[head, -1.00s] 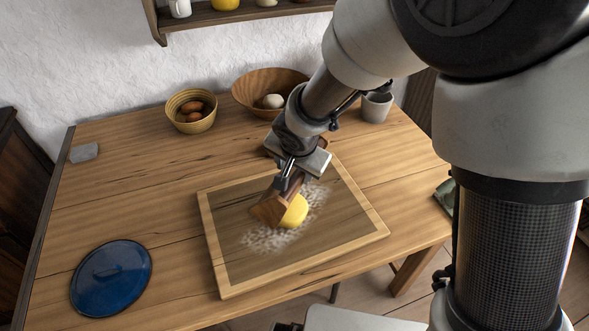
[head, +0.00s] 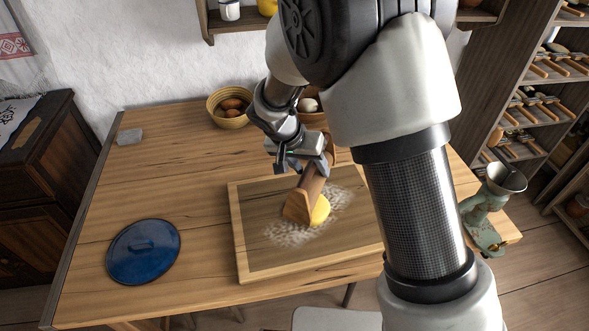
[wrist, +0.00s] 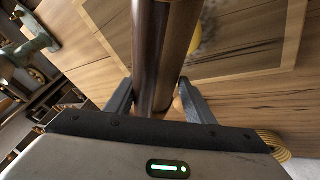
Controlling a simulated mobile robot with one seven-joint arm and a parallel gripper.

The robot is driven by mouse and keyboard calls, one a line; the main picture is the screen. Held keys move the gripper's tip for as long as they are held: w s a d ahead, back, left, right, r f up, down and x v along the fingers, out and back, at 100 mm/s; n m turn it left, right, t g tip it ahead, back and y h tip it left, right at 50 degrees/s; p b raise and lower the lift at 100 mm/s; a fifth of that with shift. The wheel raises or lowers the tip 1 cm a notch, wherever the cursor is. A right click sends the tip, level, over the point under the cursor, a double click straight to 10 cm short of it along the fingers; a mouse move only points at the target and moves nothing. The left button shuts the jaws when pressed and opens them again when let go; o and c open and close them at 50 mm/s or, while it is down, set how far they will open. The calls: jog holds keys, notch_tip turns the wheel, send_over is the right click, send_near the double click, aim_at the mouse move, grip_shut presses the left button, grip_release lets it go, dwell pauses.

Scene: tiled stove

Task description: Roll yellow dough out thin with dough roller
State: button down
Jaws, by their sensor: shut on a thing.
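The yellow dough (head: 320,211) lies on the floured wooden board (head: 241,240) and still looks thick. The wooden dough roller (head: 308,187) is in my gripper (head: 318,163), with its near end beside and partly in front of the dough. I cannot tell whether the roller touches the dough. In the wrist view the dark roller (wrist: 157,60) runs between the two fingers of my gripper (wrist: 155,103), and only a sliver of the dough (wrist: 195,38) shows beside it.
A blue lid (head: 143,252) lies left of the board. A bowl with brown eggs (head: 229,107) and a wooden bowl with a white egg stand at the back. A green grinder (head: 490,205) is at the right edge. The table's left half is mostly clear.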

jog(key=shift+w+f+b, duration=0.1)
jog(key=shift+f+b, duration=1.3)
jog(key=shift+f, duration=1.4)
jog(key=shift+f+b, duration=0.65)
jog(key=shift+b, duration=0.2)
jog(key=shift+s+d+f+b, duration=0.1)
jog(key=shift+s+d+b, duration=0.15)
jog(key=shift+d+b, duration=0.5)
jog(key=shift+s+d, duration=0.2)
jog(key=shift+d, duration=0.35)
jog(key=shift+s+d, duration=0.15)
jog(key=shift+d, duration=0.35)
